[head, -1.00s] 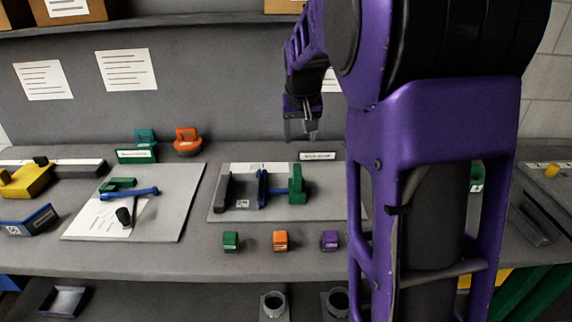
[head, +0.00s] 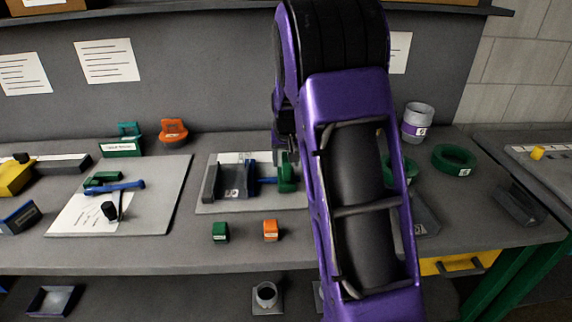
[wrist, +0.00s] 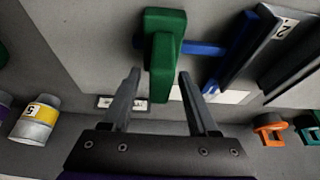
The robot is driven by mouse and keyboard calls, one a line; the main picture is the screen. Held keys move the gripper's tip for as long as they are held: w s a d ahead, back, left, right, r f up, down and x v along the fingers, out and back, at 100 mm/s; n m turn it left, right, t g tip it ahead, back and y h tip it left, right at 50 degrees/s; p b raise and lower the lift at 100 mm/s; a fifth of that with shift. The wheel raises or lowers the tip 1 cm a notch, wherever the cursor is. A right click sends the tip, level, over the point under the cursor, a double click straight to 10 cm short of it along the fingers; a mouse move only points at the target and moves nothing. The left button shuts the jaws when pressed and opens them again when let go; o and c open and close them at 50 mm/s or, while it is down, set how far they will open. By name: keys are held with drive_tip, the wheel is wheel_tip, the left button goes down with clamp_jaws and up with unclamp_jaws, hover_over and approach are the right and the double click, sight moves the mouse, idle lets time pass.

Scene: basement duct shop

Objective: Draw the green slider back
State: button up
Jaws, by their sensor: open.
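The green slider (head: 287,178) is a block on a blue rod (head: 265,181), at the right of a fixture on a grey board (head: 205,206). In the wrist view the green slider (wrist: 164,58) stands upright in the picture, with the blue rod (wrist: 218,47) running right from it to a dark grey block (wrist: 246,45). My gripper (wrist: 160,75) is open, one finger on each side of the slider's near end. Clear gaps show on both sides. How deep the fingers reach is hard to tell. In the head view my arm hides most of the gripper.
A second board (head: 175,220) with a blue-handled tool lies at left. Small green (head: 220,232) and orange (head: 270,230) blocks stand at the front. A green ring (head: 454,159) and a white-and-purple canister (head: 417,121) are at right. The back panel is close behind.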

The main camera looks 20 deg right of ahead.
drive_tip(key=shift+x, duration=0.95)
drive_tip(key=shift+c, duration=0.2)
clamp_jaws()
idle(0.6)
